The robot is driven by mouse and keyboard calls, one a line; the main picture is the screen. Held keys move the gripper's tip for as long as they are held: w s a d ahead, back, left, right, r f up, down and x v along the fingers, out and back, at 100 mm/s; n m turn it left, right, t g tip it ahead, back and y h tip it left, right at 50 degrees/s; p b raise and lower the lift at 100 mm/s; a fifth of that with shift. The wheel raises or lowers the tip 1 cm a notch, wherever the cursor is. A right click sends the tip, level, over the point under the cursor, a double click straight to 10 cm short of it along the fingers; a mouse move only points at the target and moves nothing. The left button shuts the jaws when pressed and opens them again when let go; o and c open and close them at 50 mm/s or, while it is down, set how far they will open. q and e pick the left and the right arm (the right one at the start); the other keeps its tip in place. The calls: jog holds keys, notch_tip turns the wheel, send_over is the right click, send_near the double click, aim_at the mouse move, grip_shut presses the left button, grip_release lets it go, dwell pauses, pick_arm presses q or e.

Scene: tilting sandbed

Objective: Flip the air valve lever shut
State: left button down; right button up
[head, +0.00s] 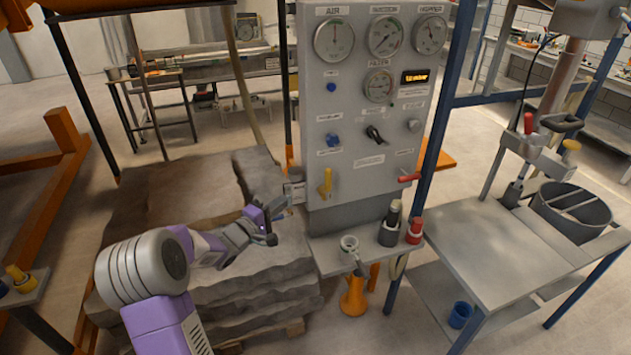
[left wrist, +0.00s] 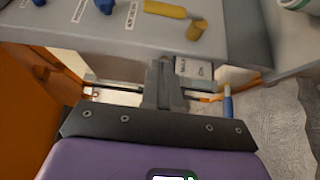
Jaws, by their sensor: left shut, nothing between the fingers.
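The grey control panel (head: 365,110) stands upright in the middle of the head view. A yellow lever (head: 326,182) hangs near vertical at its lower left; it also shows at the top of the left wrist view (left wrist: 165,9). A red lever (head: 410,177) lies about level at the panel's lower right. The labels by the levers are too small to read, so I cannot tell which is the air valve's. My left gripper (head: 297,188) is shut and empty, just left of the yellow lever and apart from it. Its closed fingers (left wrist: 165,82) show in the left wrist view. My right gripper is out of view.
Gauges (head: 334,40) and a blue knob (head: 332,140) sit above the yellow lever. A small shelf (head: 330,255) under the panel holds a cup and dark and red containers. Stacked sacks (head: 200,200) lie at left. A blue post (head: 436,140) stands right of the panel.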

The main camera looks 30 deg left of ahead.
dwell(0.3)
pick_arm(q)
send_near(328, 185)
jog(key=w+a, duration=0.4)
jog(key=shift+w+d+r+b, duration=0.25)
jog(key=shift+w+d, duration=0.4)
jog(key=shift+w, duration=0.1)
jog(key=shift+w+d+r+b, duration=0.2)
jog(key=shift+w+d, duration=0.45)
jog(key=shift+w, duration=0.05)
